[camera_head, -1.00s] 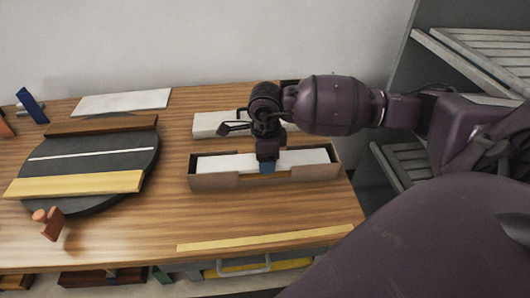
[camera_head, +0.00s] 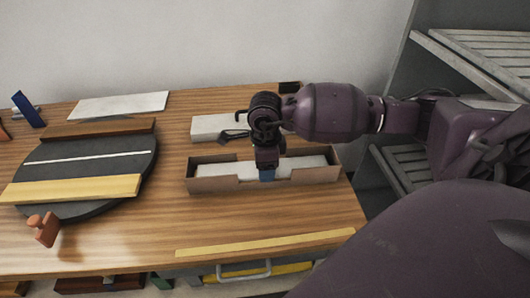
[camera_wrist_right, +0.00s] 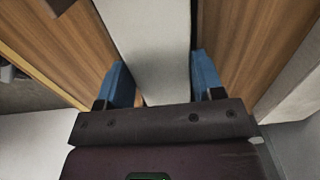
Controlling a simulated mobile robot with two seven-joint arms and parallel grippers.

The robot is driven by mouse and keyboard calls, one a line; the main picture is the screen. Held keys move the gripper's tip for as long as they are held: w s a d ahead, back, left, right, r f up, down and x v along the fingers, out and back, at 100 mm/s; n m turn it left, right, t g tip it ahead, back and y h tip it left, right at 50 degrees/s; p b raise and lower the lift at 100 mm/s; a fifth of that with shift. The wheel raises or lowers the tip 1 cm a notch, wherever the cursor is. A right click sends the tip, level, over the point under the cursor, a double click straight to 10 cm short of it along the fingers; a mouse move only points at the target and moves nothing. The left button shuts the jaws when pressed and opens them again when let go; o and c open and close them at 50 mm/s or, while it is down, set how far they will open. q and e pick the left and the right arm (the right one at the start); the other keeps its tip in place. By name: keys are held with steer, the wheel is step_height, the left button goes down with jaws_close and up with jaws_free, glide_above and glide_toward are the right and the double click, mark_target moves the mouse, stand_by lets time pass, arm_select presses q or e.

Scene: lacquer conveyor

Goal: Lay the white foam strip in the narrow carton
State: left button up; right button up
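The narrow carton (camera_head: 215,184) is a brown open box with a cut-out in its front wall, standing on the wooden table. The white foam strip (camera_head: 220,170) lies lengthwise between its walls, its top a little below the back rim at the left. I cannot tell whether it touches the bottom. My right gripper (camera_head: 267,174) points down at the strip's middle, in the cut-out. My left gripper is out of view.
A second white block (camera_head: 212,127) lies close behind the carton. At the left, a dark round turntable (camera_head: 95,165) carries a yellow bar (camera_head: 75,188) and a brown bar (camera_head: 100,127). A yellow strip (camera_head: 265,242) runs along the front edge. Table in front of the carton is clear.

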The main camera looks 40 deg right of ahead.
stand_by(0.4)
steer(key=o, duration=0.6)
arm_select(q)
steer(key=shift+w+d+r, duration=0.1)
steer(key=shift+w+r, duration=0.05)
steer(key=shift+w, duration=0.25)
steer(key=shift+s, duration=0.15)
arm_select(e)
step_height(320, 180, up, 3)
steer(key=shift+w+r+p, duration=0.1)
steer(key=shift+p, duration=0.2)
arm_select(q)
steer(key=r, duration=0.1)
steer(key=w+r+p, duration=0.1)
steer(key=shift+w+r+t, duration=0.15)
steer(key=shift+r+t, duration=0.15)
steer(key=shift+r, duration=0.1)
arm_select(e)
step_height(320, 180, up, 8)
steer(key=shift+f, duration=0.2)
